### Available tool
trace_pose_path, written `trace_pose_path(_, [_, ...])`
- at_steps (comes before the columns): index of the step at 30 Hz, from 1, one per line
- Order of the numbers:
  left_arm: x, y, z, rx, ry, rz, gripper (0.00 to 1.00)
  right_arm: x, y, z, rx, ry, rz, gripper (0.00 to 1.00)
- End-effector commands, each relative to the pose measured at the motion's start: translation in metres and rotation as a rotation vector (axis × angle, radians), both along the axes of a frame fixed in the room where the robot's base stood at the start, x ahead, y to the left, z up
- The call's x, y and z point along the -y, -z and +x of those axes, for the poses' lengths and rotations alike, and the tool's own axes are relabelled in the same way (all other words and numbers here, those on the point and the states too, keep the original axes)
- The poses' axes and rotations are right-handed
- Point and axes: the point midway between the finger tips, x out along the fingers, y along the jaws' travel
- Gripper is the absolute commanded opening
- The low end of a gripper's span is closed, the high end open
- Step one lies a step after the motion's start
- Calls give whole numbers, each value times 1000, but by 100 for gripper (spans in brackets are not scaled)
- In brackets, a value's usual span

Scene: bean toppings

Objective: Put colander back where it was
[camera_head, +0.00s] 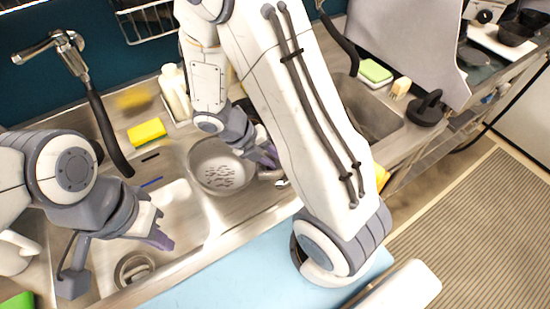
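The colander (211,176), a round grey metal bowl with dark holes in its base, sits at the sink unit, between the left basin and my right arm. A short handle-like part (270,175) shows at its right side. My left gripper (158,238) hangs over the left sink basin (182,205), apart from the colander. Its fingers overlap in this view, so their opening is unclear.
A faucet (68,55) with a dark hose stands at the back left. A yellow sponge (147,132) and a soap bottle (175,90) are behind the colander. A green sponge (376,71), a brush (400,88) and a black object (426,108) lie at the right. A light blue surface (235,275) is in front.

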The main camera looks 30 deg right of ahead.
Motion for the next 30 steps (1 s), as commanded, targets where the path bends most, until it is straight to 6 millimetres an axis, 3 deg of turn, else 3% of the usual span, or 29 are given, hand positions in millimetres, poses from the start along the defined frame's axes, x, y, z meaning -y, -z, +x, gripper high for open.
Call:
trace_pose_path(10, [0,2,0,0,0,0,0,-1,4,1,5,1,4,0])
trace_pose_path(11, [0,2,0,0,0,0,0,-1,4,1,5,1,4,30])
trace_pose_path(13, [0,2,0,0,0,0,0,-1,4,1,4,1,4,57])
trace_pose_path(14, [0,2,0,0,0,0,0,-1,3,1,4,1,4,62])
trace_pose_path(25, [0,1,0,0,1,0,0,-2,1,1,4,0,3,62])
trace_pose_path(30, [0,-3,0,0,0,0,0,-12,-17,7,8,-2,3,62])
